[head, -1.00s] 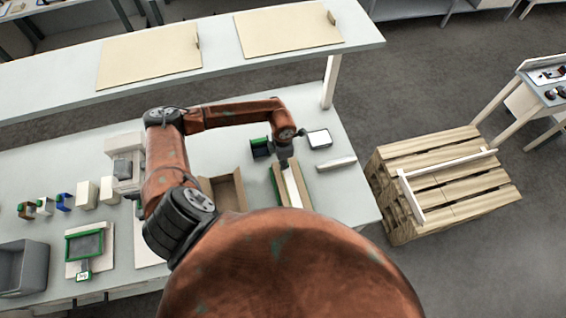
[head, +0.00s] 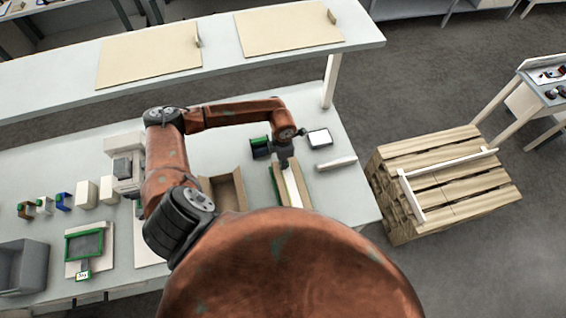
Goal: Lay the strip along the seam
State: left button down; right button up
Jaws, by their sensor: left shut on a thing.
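My left gripper (head: 286,161) is at the far end of a long box (head: 306,187) on the table, shut. A pale strip (head: 293,188) runs lengthwise over the box top from beneath the gripper toward me. The gripper covers the strip's far end, so the exact grip is hidden. I cannot tell whether the strip touches the box along its whole length. The seam cannot be made out. My right gripper is not in view.
An open cardboard box (head: 225,190) stands left of the long box. A black and green holder (head: 260,148), a white-topped pad (head: 319,138) and a pale bar (head: 337,163) lie around the gripper. A grey bin (head: 24,268) is at far left. A wooden pallet (head: 445,180) stands off the table's right edge.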

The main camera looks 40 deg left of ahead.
pick_arm(q)
jog(key=shift+f, duration=0.1)
dwell(0.5)
jog(key=c, duration=1.9)
grip_release()
notch_tip(320, 180, up, 12)
